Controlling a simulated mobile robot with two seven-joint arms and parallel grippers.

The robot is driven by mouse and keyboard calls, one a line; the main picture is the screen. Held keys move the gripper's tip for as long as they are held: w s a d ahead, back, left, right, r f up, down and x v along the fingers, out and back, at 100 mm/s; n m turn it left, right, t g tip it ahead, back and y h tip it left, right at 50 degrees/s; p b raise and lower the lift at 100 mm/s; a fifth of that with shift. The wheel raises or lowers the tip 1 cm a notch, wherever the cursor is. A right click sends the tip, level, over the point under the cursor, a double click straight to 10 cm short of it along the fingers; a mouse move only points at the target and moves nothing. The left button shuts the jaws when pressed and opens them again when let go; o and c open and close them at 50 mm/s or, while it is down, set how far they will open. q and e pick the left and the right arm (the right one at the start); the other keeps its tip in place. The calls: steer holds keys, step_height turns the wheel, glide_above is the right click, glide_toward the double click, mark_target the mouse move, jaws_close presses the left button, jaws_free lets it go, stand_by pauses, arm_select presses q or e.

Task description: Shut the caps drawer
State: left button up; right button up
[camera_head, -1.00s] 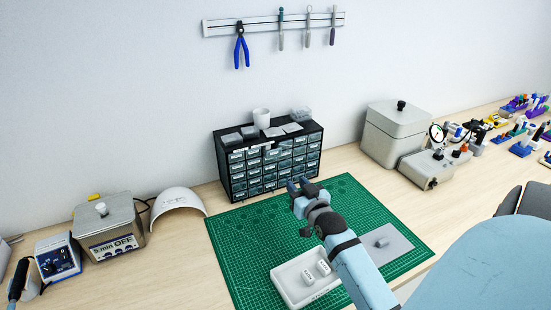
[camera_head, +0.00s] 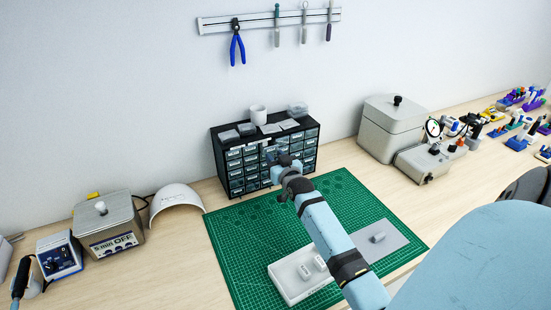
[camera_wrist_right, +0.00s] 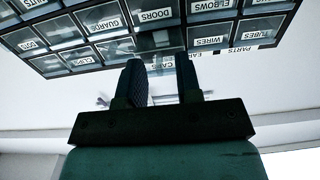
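The black cabinet (camera_head: 226,178) of small labelled drawers stands on the bench against the wall. In the right wrist view its labelled fronts fill the top, and the drawer labelled CAPS (camera_wrist_right: 167,66) shows between my fingers. My fingers and wrist partly hide that drawer, so I cannot tell how far out it is. My right gripper (camera_head: 284,160) is right in front of the cabinet's drawer fronts. In the right wrist view its two fingers (camera_wrist_right: 163,82) stand apart with nothing held between them. Whether they touch the drawer is unclear. My left gripper is not in view.
A white cup (camera_head: 258,115) and small boxes stand on the cabinet. The green mat (camera_head: 235,235) in front bears a white tray (camera_head: 287,290) and a grey plate (camera_head: 392,243). A grey lidded box (camera_head: 393,128) stands right, an ultrasonic-type bath (camera_head: 110,225) left.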

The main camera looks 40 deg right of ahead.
mark_target(271, 151)
jaws_close()
steer(key=shift+w, duration=0.1)
steer(key=b+x, duration=0.1)
steer(key=x, duration=0.2)
steer(key=shift+w+d, duration=0.1)
steer(key=shift+w, duration=0.05)
jaws_free()
